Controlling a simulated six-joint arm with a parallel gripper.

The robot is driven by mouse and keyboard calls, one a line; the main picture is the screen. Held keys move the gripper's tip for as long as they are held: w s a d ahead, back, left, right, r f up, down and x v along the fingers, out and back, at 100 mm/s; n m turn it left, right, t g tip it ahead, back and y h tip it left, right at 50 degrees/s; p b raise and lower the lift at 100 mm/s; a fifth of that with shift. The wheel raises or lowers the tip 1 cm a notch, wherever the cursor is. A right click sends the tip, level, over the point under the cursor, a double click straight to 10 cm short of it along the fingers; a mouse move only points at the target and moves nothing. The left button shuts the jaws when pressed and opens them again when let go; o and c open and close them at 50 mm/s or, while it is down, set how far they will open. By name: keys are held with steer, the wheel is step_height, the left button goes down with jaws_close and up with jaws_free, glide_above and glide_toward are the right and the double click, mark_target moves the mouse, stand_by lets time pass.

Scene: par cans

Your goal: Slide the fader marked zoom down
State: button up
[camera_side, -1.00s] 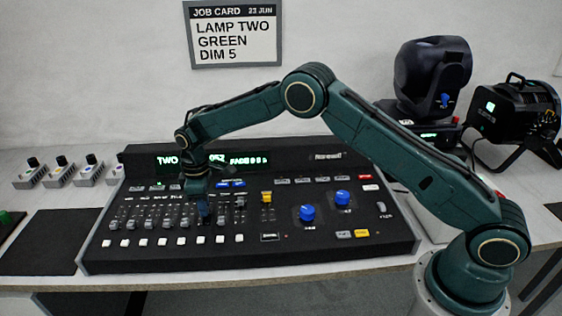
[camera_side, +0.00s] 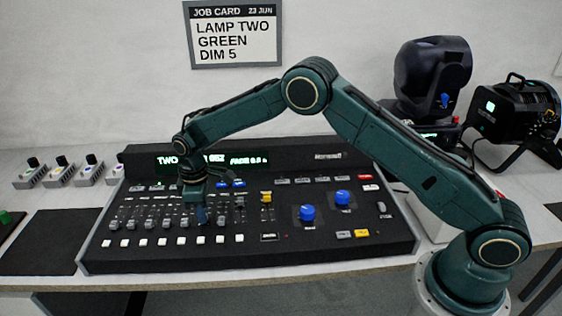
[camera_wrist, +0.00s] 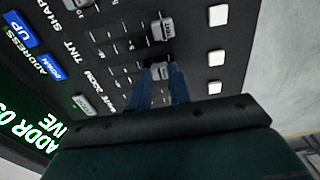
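The console (camera_side: 330,255) has a row of sliding faders. In the wrist view the printed zoom label (camera_wrist: 88,80) lines up with a grey fader cap (camera_wrist: 160,70). This zoom cap sits toward the white-button end of its slot. My gripper (camera_wrist: 161,80) has its two blue fingertips on either side of that cap, with a narrow gap the cap's width; they appear closed on it. In the side view my gripper (camera_side: 201,215) points down into the fader row and hides the cap.
The neighbouring tint fader cap (camera_wrist: 162,30) stands close beside the fingers. White buttons (camera_wrist: 215,57) line the near end of the faders. Two blue knobs (camera_side: 307,212) are to the right. A lit display (camera_side: 240,160) stands behind.

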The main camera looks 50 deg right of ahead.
steer(key=shift+s+a, duration=0.4)
steer(key=shift+a, duration=0.1)
steer(key=o, duration=0.4)
steer(key=shift+c, duration=0.2)
steer(key=shift+r, duration=0.1)
steer(key=shift+r, duration=2.9)
